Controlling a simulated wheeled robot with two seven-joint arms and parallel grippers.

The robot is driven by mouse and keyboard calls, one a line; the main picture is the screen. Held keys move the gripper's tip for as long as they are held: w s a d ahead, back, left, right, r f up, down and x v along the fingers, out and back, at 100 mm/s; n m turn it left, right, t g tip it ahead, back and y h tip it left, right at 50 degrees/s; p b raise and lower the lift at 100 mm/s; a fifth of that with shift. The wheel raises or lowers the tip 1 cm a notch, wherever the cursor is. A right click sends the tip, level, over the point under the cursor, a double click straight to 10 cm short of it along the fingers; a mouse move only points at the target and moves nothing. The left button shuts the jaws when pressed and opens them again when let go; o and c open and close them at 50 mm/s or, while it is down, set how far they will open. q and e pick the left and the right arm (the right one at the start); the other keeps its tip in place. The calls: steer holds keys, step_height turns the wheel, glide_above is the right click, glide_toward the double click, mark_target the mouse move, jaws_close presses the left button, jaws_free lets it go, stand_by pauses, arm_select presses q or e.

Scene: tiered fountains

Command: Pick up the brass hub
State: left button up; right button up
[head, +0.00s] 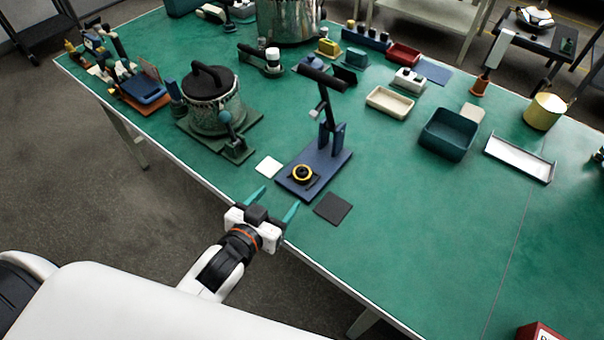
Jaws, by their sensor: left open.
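A small round piece, yellow-gold with a dark centre, looks like the brass hub (302,174). It sits on the front part of a blue stand (328,164) near the table's front edge. A dark upright arm rises from the back of that stand. My left gripper (274,203) is open and empty, its two teal fingers apart and pointing toward the table. It is at the table's front edge, to the lower left of the hub and apart from it. My right gripper is not in view.
A white square (268,167) and a dark square (333,208) lie beside the stand. A lidded metal pot (212,112) stands to the left. A teal bin (447,135), a white tray (519,158) and a yellow cylinder (544,112) are to the right. The front right of the green table is mostly clear.

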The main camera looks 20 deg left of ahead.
mark_target(299, 177)
arm_select(q)
steer(key=x, duration=1.1)
steer(key=shift+s+d+f, duration=0.1)
steer(key=shift+s+f, duration=0.05)
steer(key=shift+f, duration=0.05)
steer(key=shift+c, duration=0.3)
